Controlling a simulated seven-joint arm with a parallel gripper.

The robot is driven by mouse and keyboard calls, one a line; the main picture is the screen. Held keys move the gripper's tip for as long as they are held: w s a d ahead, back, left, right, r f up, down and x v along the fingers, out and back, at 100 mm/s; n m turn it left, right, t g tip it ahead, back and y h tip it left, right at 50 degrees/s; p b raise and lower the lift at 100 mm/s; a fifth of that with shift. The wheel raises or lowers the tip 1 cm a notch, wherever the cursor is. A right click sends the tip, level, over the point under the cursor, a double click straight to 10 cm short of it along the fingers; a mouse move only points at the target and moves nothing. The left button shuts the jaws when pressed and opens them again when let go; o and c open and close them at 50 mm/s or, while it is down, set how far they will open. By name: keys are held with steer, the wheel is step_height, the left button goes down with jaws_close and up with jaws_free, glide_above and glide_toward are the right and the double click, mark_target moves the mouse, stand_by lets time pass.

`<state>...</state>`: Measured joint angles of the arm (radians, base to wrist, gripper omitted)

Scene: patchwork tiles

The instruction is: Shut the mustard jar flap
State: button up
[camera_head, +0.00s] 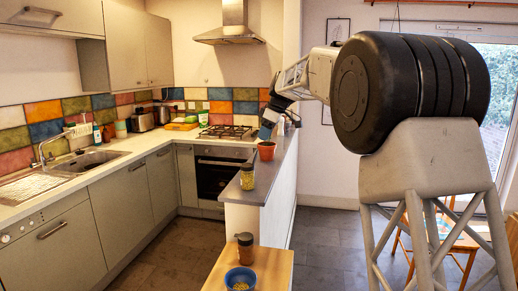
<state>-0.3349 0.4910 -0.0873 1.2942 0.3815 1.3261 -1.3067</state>
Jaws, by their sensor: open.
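A small jar with yellowish contents and a grey top (247,177) stands on the narrow grey counter. It looks like the mustard jar. A piece of its top seems to stick up to the right, but the flap's angle is too small to tell. My gripper (266,132) is at the far end of my arm, behind and above the jar and apart from it.
A second jar with a dark lid (245,246) and a blue bowl (240,279) stand on the wooden table (272,266) in front. The grey counter is clear between the yellowish jar and the pot. A stove (227,132) and sink (88,160) lie left.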

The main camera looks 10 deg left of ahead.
mark_target(255, 158)
steer(key=x, duration=0.6)
steer(key=shift+a+f, duration=0.1)
jaws_close()
stand_by(0.3)
